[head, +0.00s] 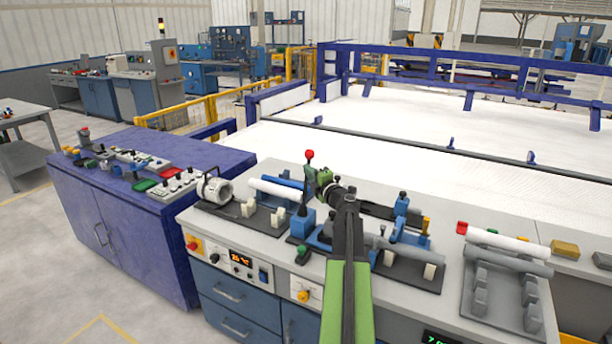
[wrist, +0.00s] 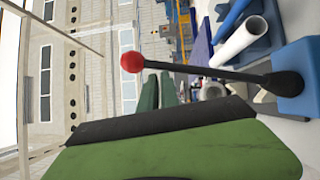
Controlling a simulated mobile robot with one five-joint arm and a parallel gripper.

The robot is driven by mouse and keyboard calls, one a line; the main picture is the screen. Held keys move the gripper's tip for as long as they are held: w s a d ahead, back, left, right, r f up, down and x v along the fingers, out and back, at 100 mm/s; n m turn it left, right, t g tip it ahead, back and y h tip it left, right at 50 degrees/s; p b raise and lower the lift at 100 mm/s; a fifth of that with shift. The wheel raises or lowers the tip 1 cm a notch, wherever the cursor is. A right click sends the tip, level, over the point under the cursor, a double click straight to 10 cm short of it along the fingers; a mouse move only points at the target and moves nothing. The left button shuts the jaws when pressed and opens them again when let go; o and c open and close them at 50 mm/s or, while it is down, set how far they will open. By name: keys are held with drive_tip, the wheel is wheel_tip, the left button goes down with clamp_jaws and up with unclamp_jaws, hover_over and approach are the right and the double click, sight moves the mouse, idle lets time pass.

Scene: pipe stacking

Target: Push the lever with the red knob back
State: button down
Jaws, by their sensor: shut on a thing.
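The lever's red knob (head: 309,154) stands at the top of a dark rod that rises from a blue base block (head: 302,222) on the grey bench. In the wrist view, the red knob (wrist: 131,62) is at upper middle, and the black rod (wrist: 220,74) runs right to the blue base (wrist: 300,80). My green gripper (head: 316,180) is at the rod just below the knob in the head view. It is shut on the lever. The exact contact is partly hidden by the fingers.
A white pipe (head: 275,190) lies left of the lever, near a grey round fitting (head: 215,188). Another white pipe (head: 500,240) and grey pipe (head: 508,262) lie in a rack at the right. A control panel (head: 240,260) is on the bench front.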

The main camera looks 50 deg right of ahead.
drive_tip(key=shift+d, duration=0.35)
drive_tip(key=s+a+r+p, duration=0.2)
drive_tip(key=s+a, duration=0.5)
drive_tip(key=s, duration=0.4)
drive_tip(key=shift+a+r+p, duration=0.15)
drive_tip(key=shift+a+p, duration=0.05)
drive_tip(key=shift+p, duration=0.1)
